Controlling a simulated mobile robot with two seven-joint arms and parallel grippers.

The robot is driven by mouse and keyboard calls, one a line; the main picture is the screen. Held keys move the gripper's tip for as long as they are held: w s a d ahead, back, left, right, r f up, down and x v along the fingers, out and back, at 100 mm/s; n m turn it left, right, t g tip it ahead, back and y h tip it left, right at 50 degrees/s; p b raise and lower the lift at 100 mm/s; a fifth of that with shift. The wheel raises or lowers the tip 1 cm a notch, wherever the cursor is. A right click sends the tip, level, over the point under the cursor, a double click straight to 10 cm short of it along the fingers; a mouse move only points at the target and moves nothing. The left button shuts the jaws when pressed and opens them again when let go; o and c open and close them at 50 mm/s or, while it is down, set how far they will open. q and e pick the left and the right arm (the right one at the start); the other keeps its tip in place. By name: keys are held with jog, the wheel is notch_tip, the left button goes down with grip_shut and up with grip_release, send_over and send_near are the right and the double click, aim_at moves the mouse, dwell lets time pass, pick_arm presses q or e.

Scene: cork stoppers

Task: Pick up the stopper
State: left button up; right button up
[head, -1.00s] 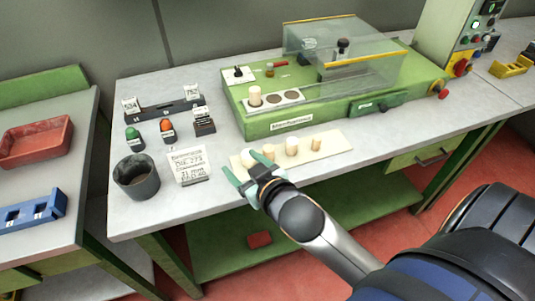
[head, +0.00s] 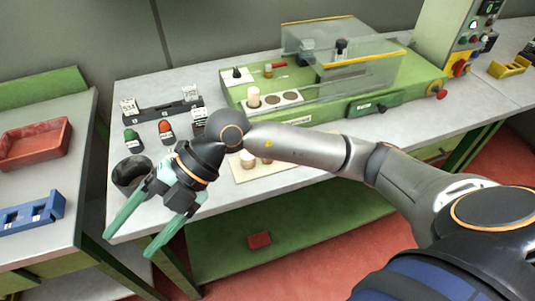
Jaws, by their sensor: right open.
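Pale cork stoppers stand on a cream board (head: 247,176) at the bench's front edge. One stopper (head: 248,161) shows just below my right arm; the arm hides most of the others and much of the board. Another stopper (head: 254,97) stands in the left hole of a white plate (head: 272,101) on the green machine. My right gripper (head: 127,247) is open with nothing between its teal fingers. It is left of the board, with its fingertips pointing down and left past the bench's front edge. My left gripper is not in view.
A dark cup (head: 130,172) stands close behind the right gripper. The green machine (head: 360,92) with a clear cover fills the back. A side table with a red tray (head: 35,143) is at left.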

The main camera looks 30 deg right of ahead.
jog(key=w+d+f+m+t+h, duration=0.1)
jog(key=w+d+f+m+h, duration=0.15)
jog(key=w+d+h, duration=0.4)
jog(key=w+d+f+m+t+h, duration=0.1)
jog(key=d+f+h, duration=0.2)
jog(key=d, duration=0.6)
jog(key=w+d+r+m+t+h, duration=0.1)
jog(key=w+d+r+m+h, duration=0.15)
jog(key=d, duration=0.45)
jog(key=w+d+r+m+h, duration=0.1)
jog(key=d+h, duration=0.3)
jog(key=d, duration=0.2)
jog(key=x, duration=0.6)
jog(key=shift+f, duration=0.2)
jog(key=x, duration=0.4)
jog(key=shift+d+f+p, duration=0.15)
jog(key=shift+f+p, duration=0.15)
jog(key=shift+p, duration=0.05)
jog(key=shift+w+d+f, duration=0.1)
jog(key=shift+w+f, duration=0.1)
jog(key=shift+f, duration=0.35)
grip_shut()
